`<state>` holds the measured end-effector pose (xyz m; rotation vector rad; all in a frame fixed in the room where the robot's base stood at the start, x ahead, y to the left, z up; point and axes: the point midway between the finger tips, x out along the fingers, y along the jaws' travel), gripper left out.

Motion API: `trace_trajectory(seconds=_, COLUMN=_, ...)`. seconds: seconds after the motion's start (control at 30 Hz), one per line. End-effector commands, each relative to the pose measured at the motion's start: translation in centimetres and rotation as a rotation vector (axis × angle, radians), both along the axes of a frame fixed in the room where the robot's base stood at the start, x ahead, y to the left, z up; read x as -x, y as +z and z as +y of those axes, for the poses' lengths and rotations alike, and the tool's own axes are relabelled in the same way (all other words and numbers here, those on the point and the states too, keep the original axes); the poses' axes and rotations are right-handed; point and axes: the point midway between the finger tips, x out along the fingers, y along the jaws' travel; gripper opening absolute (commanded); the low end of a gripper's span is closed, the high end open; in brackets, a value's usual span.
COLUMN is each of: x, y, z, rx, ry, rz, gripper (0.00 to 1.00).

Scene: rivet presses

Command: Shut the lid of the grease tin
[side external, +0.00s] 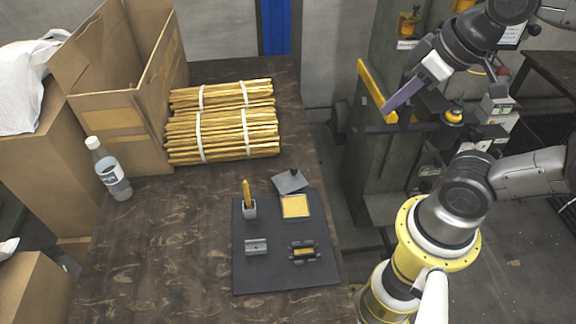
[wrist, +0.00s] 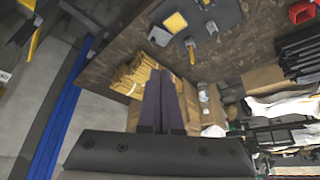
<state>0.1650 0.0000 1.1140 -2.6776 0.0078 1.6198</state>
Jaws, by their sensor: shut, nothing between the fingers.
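The grease tin (side external: 296,207) is a small square tin with yellow grease showing, on the dark mat at the table's right side. Its grey lid (side external: 289,181) stands open, tilted back from the far edge, with a dark knob on it. In the wrist view the tin (wrist: 175,22) and lid (wrist: 159,36) are small near the top. My gripper (side external: 388,114) is up in the air to the right of the table, well away from the tin. In the wrist view its two long dark fingers (wrist: 160,74) lie together with nothing between them.
The dark mat (side external: 285,278) also bears a holder with a yellow-handled tool (side external: 247,200), a grey block (side external: 256,247) and a dark fixture (side external: 303,252). Bundled yellow sticks (side external: 222,137), a cardboard box (side external: 120,125) and a bottle (side external: 109,170) stand farther left. The table's front left is clear.

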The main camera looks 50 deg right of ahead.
Motion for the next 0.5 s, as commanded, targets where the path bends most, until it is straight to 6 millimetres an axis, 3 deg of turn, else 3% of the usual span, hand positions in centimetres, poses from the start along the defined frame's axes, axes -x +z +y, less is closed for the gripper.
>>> trace_trajectory(seconds=0.1, x=-2.2, y=2.7, z=0.0, rx=-0.006, ry=-0.008, rz=0.025, gripper=0.00)
trace_trajectory(seconds=0.23, x=-5.3, y=4.8, z=-0.1, rx=-0.012, ry=-0.021, rz=0.080, gripper=0.00)
trace_trajectory(seconds=0.5, x=-13.8, y=6.2, z=-0.5, rx=-0.024, ry=-0.049, rz=0.230, gripper=0.00)
